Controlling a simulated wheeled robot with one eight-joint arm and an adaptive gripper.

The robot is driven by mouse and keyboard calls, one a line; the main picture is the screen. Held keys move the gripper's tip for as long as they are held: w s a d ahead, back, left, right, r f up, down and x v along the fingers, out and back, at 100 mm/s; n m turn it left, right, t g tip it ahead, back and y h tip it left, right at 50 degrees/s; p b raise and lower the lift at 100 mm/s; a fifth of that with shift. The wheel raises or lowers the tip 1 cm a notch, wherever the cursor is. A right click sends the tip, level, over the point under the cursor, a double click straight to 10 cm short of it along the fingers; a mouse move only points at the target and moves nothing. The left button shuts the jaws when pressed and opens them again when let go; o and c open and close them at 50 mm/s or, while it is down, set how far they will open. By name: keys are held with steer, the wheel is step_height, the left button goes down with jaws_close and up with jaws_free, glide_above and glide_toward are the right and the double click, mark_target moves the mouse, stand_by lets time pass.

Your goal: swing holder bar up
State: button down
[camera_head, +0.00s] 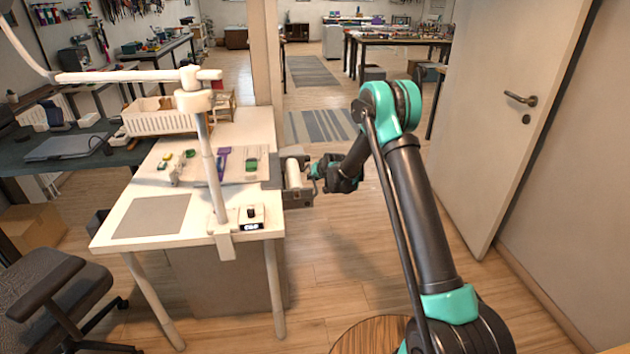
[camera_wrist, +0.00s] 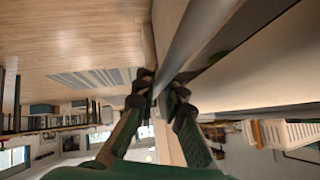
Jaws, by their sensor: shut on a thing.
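The holder bar (camera_wrist: 192,38) is a smooth grey bar running diagonally from the top of the wrist view down between my fingers. In the head view, a holder with a grey bracket (camera_head: 295,198) and a pale cylinder sits at the right edge of the white table. My gripper (camera_head: 316,172) reaches this holder from the right. In the wrist view, the dark fingertips of my gripper (camera_wrist: 160,92) close from both sides on the bar. The exact contact is partly hidden by the fingers.
The white table (camera_head: 118,229) carries a lamp post (camera_head: 207,150), a grey mat (camera_head: 152,216), a white basket (camera_head: 155,122) and small coloured items. A door (camera_head: 500,130) stands open to the right. A wooden round top (camera_head: 372,335) is at the bottom.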

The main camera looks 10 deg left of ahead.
steer(key=shift+s+a+r+n+t+h, duration=0.2)
steer(key=shift+a+n+h, duration=0.15)
steer(key=shift+h, duration=0.35)
steer(key=shift+s+a+r+n+t+h, duration=0.1)
steer(key=shift+a+r+n+h, duration=0.2)
steer(key=shift+h, duration=0.4)
steer(key=shift+f, duration=0.1)
steer(key=c, duration=1.6)
jaws_free()
steer(key=shift+a, duration=0.1)
steer(key=shift+w, duration=0.1)
steer(key=v, duration=1.2)
